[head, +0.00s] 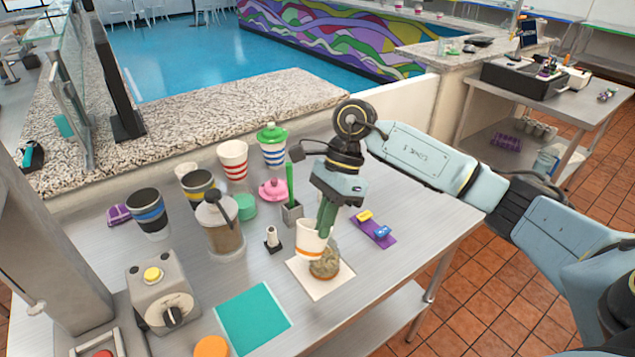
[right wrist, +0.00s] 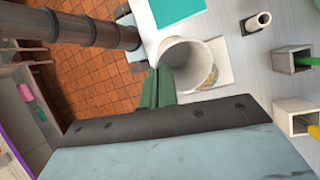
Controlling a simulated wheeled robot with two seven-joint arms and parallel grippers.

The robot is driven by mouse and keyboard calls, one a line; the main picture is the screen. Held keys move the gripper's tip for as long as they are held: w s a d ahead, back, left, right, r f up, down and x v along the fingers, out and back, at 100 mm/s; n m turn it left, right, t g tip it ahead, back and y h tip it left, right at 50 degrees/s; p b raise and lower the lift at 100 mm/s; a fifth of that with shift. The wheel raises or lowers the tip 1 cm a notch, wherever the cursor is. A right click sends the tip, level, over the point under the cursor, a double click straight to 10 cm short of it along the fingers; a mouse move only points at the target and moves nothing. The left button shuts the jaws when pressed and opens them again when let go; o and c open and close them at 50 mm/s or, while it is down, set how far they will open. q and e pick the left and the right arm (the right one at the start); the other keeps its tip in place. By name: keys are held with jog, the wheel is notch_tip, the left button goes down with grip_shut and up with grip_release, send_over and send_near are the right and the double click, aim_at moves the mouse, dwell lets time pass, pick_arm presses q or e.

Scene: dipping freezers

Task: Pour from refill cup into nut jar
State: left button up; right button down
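The refill cup (head: 311,240), white with an orange stripe, is near the middle of the table in the head view. My right gripper (head: 325,214) has its green fingers at the cup's rim and looks shut on its wall. The right wrist view shows the cup's open mouth (right wrist: 186,64) beside the fingers (right wrist: 158,88). No contents are clearly visible in it. A small rounded jar with a brown, nut-like look (head: 325,264), which I take as the nut jar, is on a white square mat (head: 336,285), just below the cup in the picture. My left gripper is not in view.
A lidded dispenser jar (head: 220,228) and striped cups (head: 149,213) stand left. A small holder (head: 292,213) with a green-handled tool is behind the cup. A purple tray (head: 374,232) lies right, a teal mat (head: 253,318) front left.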

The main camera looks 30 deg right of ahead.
jog(key=shift+d+r+n, duration=0.3)
jog(key=shift+d+r, duration=0.2)
jog(key=t+h+p, duration=0.1)
jog(key=r+t+h, duration=0.1)
jog(key=h, duration=0.1)
jog(key=s+a+t+h+p, duration=0.1)
jog(key=h, duration=0.1)
jog(key=shift+s+r+t+p, duration=0.1)
jog(key=shift+r+t+p, duration=0.2)
jog(key=shift+r+p, duration=0.1)
jog(key=shift+a, duration=0.1)
